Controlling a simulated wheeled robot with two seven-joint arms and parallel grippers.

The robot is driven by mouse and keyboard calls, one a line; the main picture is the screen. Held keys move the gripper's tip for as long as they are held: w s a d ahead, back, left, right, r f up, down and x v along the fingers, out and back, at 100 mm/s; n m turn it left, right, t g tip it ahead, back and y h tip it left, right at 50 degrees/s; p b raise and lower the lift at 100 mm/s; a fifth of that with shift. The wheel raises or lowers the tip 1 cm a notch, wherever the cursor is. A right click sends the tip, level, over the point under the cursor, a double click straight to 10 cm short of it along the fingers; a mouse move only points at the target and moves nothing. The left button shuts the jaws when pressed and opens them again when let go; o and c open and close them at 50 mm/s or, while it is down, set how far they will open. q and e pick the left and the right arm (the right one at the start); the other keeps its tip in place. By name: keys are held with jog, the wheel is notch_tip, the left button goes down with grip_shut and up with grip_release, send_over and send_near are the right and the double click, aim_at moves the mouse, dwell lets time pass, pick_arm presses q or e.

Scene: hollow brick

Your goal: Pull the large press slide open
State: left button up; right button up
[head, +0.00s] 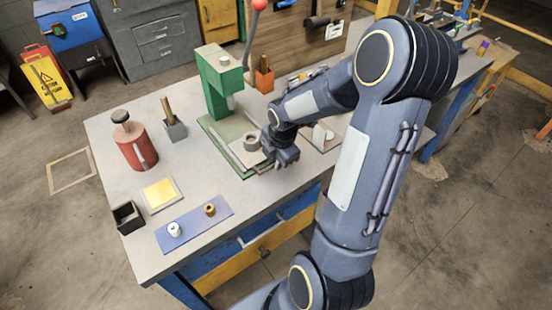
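The green press (219,84) stands upright on its green base at the back of the grey workbench, with a red-knobbed lever at its top. The press slide (240,150) is a pale flat plate at the front of the base, with a grey ring (251,141) on it. My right gripper (285,160) is low at the front right edge of the slide, pointing down. Its fingers are small and dark, so I cannot tell whether they are open or shut, or touching the slide. My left gripper is out of view.
A red canister (135,148), a grey block with a stick (175,131), a yellow pad (159,193), a black open box (127,217) and a blue mat (193,226) with two small cylinders occupy the bench's left. An orange holder (264,80) stands behind. The bench's front middle is clear.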

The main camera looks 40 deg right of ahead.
jog(key=o, duration=0.3)
jog(key=shift+r, duration=0.1)
jog(key=r, duration=0.2)
jog(key=s+r, duration=0.1)
jog(key=r, duration=0.4)
jog(key=shift+s+a+r, duration=0.1)
jog(key=shift+s+r, duration=0.15)
